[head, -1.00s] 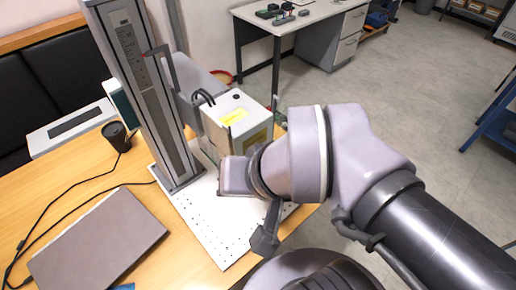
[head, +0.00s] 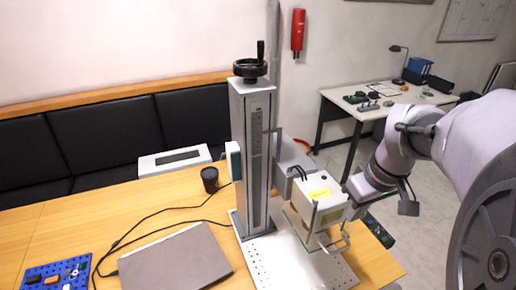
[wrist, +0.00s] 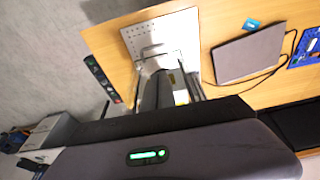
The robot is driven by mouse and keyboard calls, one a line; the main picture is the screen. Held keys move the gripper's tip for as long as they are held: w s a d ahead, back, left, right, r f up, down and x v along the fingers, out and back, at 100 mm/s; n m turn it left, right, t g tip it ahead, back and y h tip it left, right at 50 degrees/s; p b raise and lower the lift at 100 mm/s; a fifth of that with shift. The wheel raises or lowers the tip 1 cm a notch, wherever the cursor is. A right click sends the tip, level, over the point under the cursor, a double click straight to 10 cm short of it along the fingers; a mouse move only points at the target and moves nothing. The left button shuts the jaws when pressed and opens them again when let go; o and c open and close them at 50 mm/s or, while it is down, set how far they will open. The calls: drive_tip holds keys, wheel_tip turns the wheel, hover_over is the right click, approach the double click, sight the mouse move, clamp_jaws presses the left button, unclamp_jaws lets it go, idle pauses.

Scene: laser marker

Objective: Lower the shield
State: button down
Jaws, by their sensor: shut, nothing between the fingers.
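The shield (head: 333,243) is a clear, thin-framed guard with a bar handle on the front of the white laser head. In the head view it sits at the height of the head's lower part, above the perforated base plate (head: 262,268). The laser head (head: 330,212) has a yellow label and hangs from the grey column (head: 255,150). In the wrist view, my gripper (wrist: 163,76) is shut and empty, close to the laser head and pointing toward the base plate. In the head view its tips are hard to make out beside the head's right side.
A closed laptop (head: 175,262), a black cup (head: 209,180) and a blue pegboard (head: 58,275) are on the wooden table left of the machine. A white desk (head: 350,105) stands behind. Bare floor shows at the right.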

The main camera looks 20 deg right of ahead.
sight(341, 249)
drive_tip(key=b+x, duration=0.2)
drive_tip(key=x, duration=0.2)
drive_tip(key=s+d+b+x, duration=0.1)
drive_tip(key=x, duration=0.4)
drive_tip(key=b+x, duration=0.2)
drive_tip(key=x, duration=0.2)
drive_tip(key=shift+s+d+f+b, duration=0.2)
drive_tip(key=shift+d+f+b, duration=0.1)
drive_tip(key=shift+d+f, duration=0.05)
drive_tip(key=shift+s+f, duration=0.1)
drive_tip(key=shift+f, duration=0.3)
